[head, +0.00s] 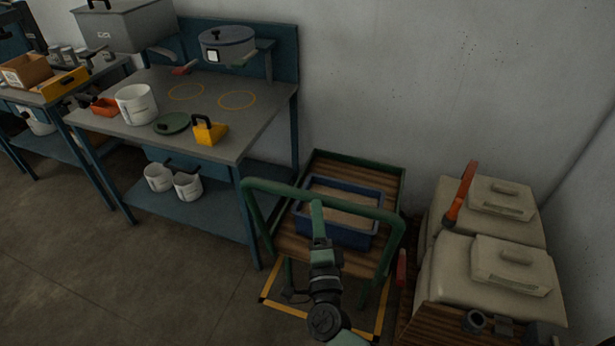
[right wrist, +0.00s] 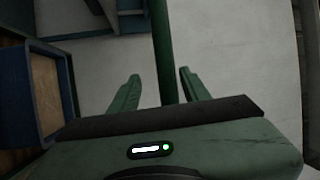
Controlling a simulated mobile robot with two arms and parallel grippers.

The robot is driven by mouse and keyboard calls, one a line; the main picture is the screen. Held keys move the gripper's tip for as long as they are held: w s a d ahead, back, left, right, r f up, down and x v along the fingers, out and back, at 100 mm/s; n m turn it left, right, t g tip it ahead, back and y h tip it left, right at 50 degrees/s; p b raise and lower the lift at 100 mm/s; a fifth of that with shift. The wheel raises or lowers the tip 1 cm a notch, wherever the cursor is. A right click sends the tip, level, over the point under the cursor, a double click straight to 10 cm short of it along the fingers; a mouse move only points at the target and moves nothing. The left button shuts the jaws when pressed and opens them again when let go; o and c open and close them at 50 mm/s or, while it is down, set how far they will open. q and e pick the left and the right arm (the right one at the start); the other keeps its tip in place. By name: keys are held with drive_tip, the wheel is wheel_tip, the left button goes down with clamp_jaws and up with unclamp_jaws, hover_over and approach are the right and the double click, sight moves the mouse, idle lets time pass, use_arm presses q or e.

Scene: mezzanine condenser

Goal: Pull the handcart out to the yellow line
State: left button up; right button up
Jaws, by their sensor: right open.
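The handcart (head: 391,183) has a slatted wooden deck, a green frame and a green push handle (head: 280,187). It stands between the workbench and the pale cases, with a blue tub (head: 372,192) on its deck. A yellow line (head: 281,308) with dark corner marks is on the floor at the near end of the cart. My right gripper (head: 317,206) is at the middle of the handle's top bar. In the right wrist view its two fingers (right wrist: 160,75) are open, and the green bar (right wrist: 164,45) passes between them. My left gripper is not in view.
A blue-framed workbench (head: 255,125) with pots and tools stands left of the cart. Pale lidded cases (head: 490,265) on a wooden base stand close on the right, with an orange-handled tool (head: 460,195). The wall is behind. Open floor (head: 170,290) lies at the front left.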

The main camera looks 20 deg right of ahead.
drive_tip(key=r+p+x, duration=0.1)
drive_tip(key=x, duration=0.6)
drive_tip(key=shift+w+d, duration=0.25)
clamp_jaws()
idle(1.2)
